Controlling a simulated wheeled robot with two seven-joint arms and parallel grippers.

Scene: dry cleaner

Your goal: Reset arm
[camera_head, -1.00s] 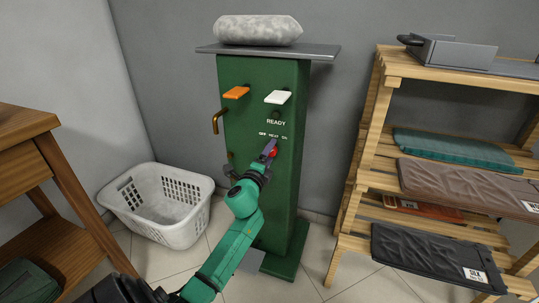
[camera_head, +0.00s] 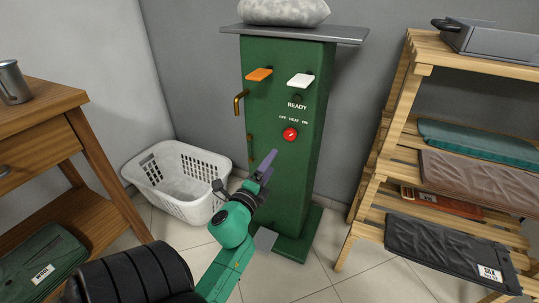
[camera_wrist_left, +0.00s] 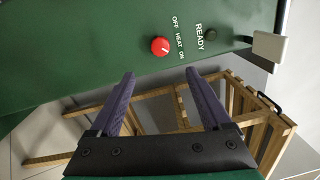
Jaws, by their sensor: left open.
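My left gripper (camera_head: 268,163) is in front of the green machine column (camera_head: 283,185), below and to the left of its red knob (camera_head: 290,134). In the left wrist view the gripper (camera_wrist_left: 165,85) is open, with nothing between its two fingers. The red knob (camera_wrist_left: 160,46) shows beyond the fingertips and apart from them, under the OFF, HEAT, ON labels. The dark READY lamp (camera_wrist_left: 210,34) is beside it. My right gripper is not in view.
An orange lever (camera_head: 259,74) and a white lever (camera_head: 300,80) stick out of the column. A white laundry basket (camera_head: 180,180) stands left on the floor. A wooden table (camera_head: 45,120) is at the left. A wooden rack (camera_head: 400,90) with folded clothes stands at the right.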

